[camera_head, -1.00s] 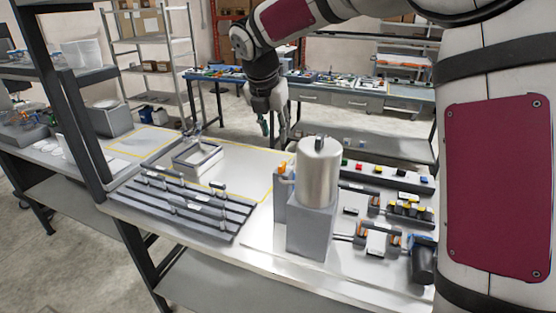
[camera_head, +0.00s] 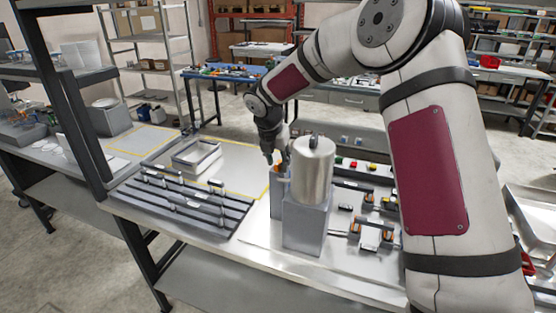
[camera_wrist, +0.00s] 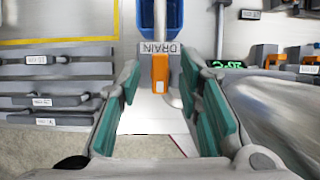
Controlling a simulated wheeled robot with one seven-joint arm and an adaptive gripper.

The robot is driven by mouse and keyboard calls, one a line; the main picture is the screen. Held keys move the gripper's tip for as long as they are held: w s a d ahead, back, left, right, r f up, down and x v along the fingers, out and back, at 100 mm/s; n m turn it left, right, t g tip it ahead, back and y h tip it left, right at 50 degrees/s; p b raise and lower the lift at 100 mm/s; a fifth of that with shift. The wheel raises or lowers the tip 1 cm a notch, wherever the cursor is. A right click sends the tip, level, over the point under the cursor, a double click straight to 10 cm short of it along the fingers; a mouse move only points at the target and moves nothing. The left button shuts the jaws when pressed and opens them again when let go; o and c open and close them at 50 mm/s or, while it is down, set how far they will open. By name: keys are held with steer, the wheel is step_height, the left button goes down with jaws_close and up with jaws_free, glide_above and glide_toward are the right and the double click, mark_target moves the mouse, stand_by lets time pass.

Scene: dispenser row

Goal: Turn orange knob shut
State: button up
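The orange knob (camera_wrist: 159,72) sits below a DRAIN label (camera_wrist: 160,47) in the wrist view, between my fingers and toward their far end. My gripper (camera_wrist: 160,92) is open, its green pads apart on either side of the knob; I cannot tell whether either pad touches it. In the head view my gripper (camera_head: 274,157) points down just left of the shiny metal tank (camera_head: 314,168), and the knob is mostly hidden there. The tank stands on a grey block (camera_head: 306,228) and also fills the right of the wrist view (camera_wrist: 270,105).
A blue container (camera_wrist: 160,5) lies beyond the knob. A green digital display (camera_wrist: 229,64) is beside it. A slotted dark rack (camera_head: 185,205) and a light tray (camera_head: 196,155) are left on the bench. Small fixtures (camera_head: 372,233) stand right of the tank.

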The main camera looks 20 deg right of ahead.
steer(key=shift+c, duration=0.6)
jaws_close()
steer(key=shift+w+m+b, duration=0.1)
steer(key=shift+m+b, duration=0.2)
steer(key=shift+w+a+f+m+g+h+b, duration=0.1)
steer(key=shift+m+g+h+b, duration=0.15)
steer(key=shift+m+b, duration=0.35)
steer(key=shift+w+f+m+g+h+b, duration=0.15)
steer(key=shift+m+h+b, duration=0.1)
steer(key=shift+m+b, duration=0.35)
steer(key=m+b, duration=0.1)
steer(key=m, duration=0.1)
steer(key=m+g+b, duration=0.1)
steer(key=m+b, duration=0.1)
steer(key=shift+r+m+g+h+b, duration=0.1)
steer(key=shift+m+g+h+b, duration=0.2)
steer(key=shift+h, duration=0.1)
steer(key=m+g+b, duration=0.1)
steer(key=m, duration=0.1)
steer(key=m+g+b, duration=0.1)
steer(key=m+b, duration=0.1)
steer(key=m, duration=0.1)
steer(key=shift+w, duration=0.1)
steer(key=m+g+b, duration=0.1)
steer(key=m, duration=0.1)
steer(key=m+b, duration=0.1)
steer(key=m, duration=0.2)
steer(key=shift+r+g+y, duration=0.15)
steer(key=shift+g+y, duration=0.25)
steer(key=shift+m, duration=0.3)
